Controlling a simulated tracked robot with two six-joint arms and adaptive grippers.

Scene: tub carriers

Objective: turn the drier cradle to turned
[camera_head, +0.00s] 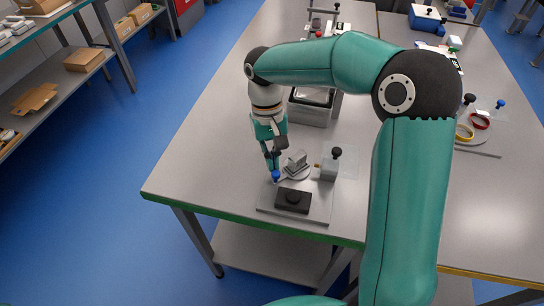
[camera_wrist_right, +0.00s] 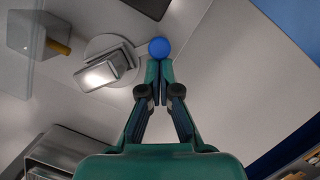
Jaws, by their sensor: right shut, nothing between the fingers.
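The drier cradle (camera_head: 297,160) is a small silver metal holder on a round grey disc (camera_head: 303,175), on a pale base plate near the table's front edge. A blue ball knob (camera_head: 276,176) sits at the disc's left side. In the wrist view the cradle (camera_wrist_right: 106,70) lies left of the blue knob (camera_wrist_right: 159,48). My right gripper (camera_head: 272,163) points down at the knob, fingertips together and nothing between them. Its tips (camera_wrist_right: 160,68) are right at the knob; I cannot tell whether they touch. My left gripper is not in view.
A black block (camera_head: 293,201) sits in front. A grey tub (camera_head: 309,114) stands behind. The table (camera_head: 205,150) is clear to the left.

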